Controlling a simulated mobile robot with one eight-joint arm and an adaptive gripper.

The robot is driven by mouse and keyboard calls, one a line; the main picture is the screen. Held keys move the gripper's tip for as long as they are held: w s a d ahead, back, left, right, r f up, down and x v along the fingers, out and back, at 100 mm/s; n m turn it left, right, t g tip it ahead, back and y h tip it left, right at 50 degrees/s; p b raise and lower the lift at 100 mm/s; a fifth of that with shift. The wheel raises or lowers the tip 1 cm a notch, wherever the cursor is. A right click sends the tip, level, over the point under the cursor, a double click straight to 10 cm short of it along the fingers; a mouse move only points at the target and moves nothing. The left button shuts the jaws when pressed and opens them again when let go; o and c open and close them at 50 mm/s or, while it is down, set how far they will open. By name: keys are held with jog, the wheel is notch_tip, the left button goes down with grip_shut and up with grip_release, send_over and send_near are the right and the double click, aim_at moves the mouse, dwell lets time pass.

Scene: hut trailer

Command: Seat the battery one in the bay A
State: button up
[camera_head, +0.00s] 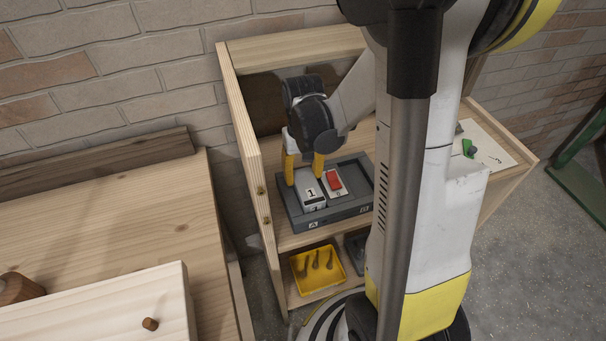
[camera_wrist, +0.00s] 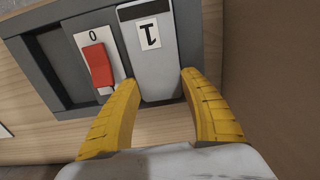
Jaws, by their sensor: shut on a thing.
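Battery one (camera_head: 311,197) is a grey block with a white "1" label. It sits upright in or just over bay A, the left bay of the dark grey dock (camera_head: 345,211) in the head view; I cannot tell whether it is fully down. My gripper (camera_head: 304,179) points down with its yellow fingers shut on the battery's sides. In the wrist view battery one (camera_wrist: 156,72) lies between the fingertips of my gripper (camera_wrist: 158,80). The "A" tag (camera_head: 313,225) is on the dock's front. The bay's inside is hidden by the battery.
A red switch (camera_head: 334,180) on a "0" plate stands close beside the battery. The other bay (camera_wrist: 58,62) looks empty. A yellow tray (camera_head: 319,270) with dark items is on the lower shelf. A wooden side panel (camera_head: 250,150) rises left of the dock.

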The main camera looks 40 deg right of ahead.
jog(key=o, duration=1.1)
notch_tip(320, 180, up, 12)
jog(key=p, duration=0.4)
jog(key=shift+r+p, duration=0.1)
jog(key=shift+p, duration=0.2)
